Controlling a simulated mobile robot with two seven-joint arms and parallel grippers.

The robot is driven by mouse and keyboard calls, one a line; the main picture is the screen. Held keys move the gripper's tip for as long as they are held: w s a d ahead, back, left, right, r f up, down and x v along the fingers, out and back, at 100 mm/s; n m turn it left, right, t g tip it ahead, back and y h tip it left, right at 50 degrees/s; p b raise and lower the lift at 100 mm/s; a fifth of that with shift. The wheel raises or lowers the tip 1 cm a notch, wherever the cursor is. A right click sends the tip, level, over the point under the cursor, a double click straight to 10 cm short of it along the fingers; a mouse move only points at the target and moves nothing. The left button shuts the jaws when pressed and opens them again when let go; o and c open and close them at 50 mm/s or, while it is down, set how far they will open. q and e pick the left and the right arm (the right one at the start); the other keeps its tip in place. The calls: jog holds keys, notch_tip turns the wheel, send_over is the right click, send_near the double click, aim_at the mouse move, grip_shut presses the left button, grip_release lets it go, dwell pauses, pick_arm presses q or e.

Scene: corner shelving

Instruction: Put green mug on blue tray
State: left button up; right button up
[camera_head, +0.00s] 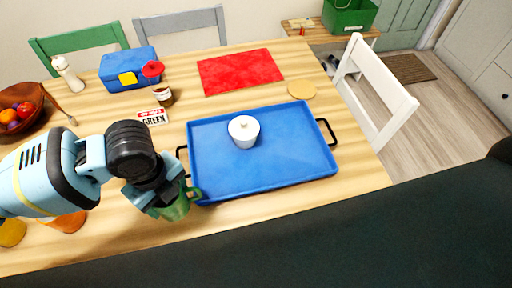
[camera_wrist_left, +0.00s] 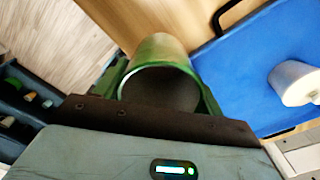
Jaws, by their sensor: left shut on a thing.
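The green mug (camera_head: 176,208) is in my left gripper (camera_head: 170,203), left of the blue tray's near left corner in the head view. My left gripper is shut on it. My right gripper is not in view.
A fruit bowl (camera_head: 22,108) is at the left. The tray's right half is free. Black handles stick out at its sides.

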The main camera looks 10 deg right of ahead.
pick_arm(q)
jog(key=shift+w+d, duration=0.1)
